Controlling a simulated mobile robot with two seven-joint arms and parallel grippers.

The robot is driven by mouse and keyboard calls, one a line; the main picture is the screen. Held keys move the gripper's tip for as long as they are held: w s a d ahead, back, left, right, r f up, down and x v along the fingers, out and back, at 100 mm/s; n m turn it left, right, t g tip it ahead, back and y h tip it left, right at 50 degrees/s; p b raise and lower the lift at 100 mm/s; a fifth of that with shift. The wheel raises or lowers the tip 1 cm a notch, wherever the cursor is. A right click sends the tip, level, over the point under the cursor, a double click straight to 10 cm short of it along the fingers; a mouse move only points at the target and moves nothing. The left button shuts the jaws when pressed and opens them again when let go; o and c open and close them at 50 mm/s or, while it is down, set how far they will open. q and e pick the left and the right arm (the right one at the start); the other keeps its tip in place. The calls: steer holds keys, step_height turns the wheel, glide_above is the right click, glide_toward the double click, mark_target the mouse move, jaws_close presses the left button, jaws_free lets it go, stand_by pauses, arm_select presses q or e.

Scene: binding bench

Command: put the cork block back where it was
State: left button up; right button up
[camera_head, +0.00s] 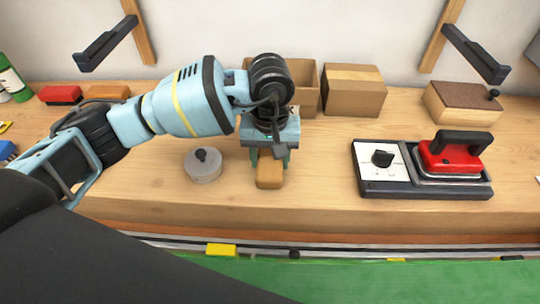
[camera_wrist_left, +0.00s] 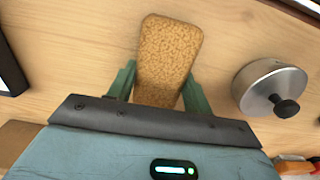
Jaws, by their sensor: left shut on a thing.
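The cork block (camera_head: 270,174) is a tan, speckled, rounded block near the middle of the bench's front part. It also shows in the left wrist view (camera_wrist_left: 169,55), between the green fingers. My left gripper (camera_head: 269,160) points down and is shut on the cork block. Whether the block touches the bench top or hangs just above it, I cannot tell. Its rear end is partly hidden by the gripper. My right gripper is not in view.
A round grey lidded pot (camera_head: 203,166) stands just left of the block. A control unit with a red iron (camera_head: 450,158) lies to the right. Cardboard boxes (camera_head: 352,91) stand behind the gripper. Bare bench lies between block and control unit.

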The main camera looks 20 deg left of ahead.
mark_target(270, 157)
arm_select(q)
steer(key=shift+f, duration=0.25)
steer(key=o, duration=0.9)
steer(key=shift+r, duration=0.1)
steer(key=shift+o, duration=0.2)
step_height(270, 157, up, 12)
steer(key=shift+r, duration=0.2)
